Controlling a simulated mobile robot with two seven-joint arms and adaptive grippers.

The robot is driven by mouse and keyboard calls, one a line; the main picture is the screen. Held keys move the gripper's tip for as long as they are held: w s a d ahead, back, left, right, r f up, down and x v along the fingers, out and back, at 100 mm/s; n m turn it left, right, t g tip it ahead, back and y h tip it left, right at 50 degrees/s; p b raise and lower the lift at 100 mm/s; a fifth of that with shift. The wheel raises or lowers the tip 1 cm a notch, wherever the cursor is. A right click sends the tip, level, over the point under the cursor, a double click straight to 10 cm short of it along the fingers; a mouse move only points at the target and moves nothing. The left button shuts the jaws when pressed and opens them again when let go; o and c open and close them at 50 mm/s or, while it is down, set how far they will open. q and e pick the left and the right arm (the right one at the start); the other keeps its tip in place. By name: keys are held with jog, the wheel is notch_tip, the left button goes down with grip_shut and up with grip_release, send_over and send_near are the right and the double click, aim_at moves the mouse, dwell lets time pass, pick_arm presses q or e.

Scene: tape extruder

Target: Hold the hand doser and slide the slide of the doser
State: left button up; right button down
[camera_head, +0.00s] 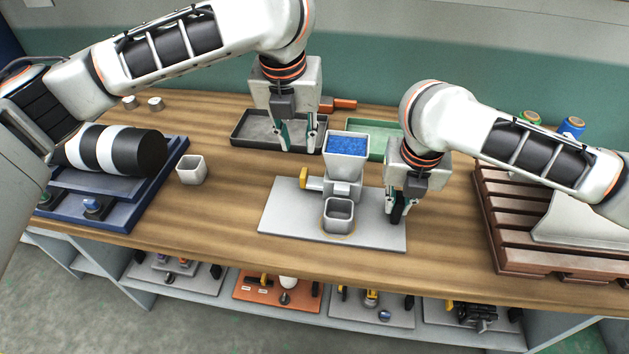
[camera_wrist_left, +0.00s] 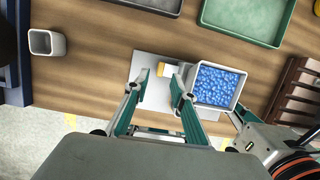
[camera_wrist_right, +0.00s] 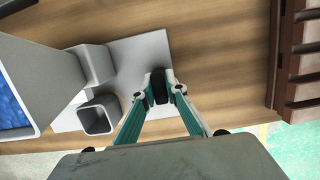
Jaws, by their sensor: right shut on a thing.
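The hand doser has a pale hopper (camera_head: 347,145) full of blue pellets and a grey body (camera_head: 343,189) on a light grey plate (camera_head: 290,217). Its slide has a yellow end (camera_head: 312,184) sticking out left of the body. A small square cup (camera_head: 338,216) stands in front of the body. My left gripper (camera_head: 298,142) is open and empty, above and behind the yellow end; in the left wrist view the yellow end (camera_wrist_left: 168,70) appears between its fingertips. My right gripper (camera_head: 397,213) is shut on a black handle (camera_wrist_right: 159,88) right of the doser.
An empty square cup (camera_head: 191,170) stands left of the plate. A dark tray (camera_head: 255,130) and a green tray (camera_head: 372,139) lie behind. A blue stand with a striped roller (camera_head: 110,149) is at left. A brown slatted pallet (camera_head: 510,235) is at right.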

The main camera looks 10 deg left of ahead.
aim_at(302, 173)
pick_arm(q)
jog(key=shift+s+d+f+x, duration=0.1)
jog(key=shift+s+x, duration=0.2)
jog(key=shift+x, duration=1.2)
jog(key=shift+s+d+f+x, duration=0.1)
jog(key=shift+s+x, duration=0.15)
jog(key=shift+x, duration=1.25)
jog(key=shift+s+d+f+x, duration=0.1)
jog(key=shift+s+x, duration=0.2)
jog(key=shift+x, duration=1.25)
grip_shut()
jog(key=shift+a, duration=0.15)
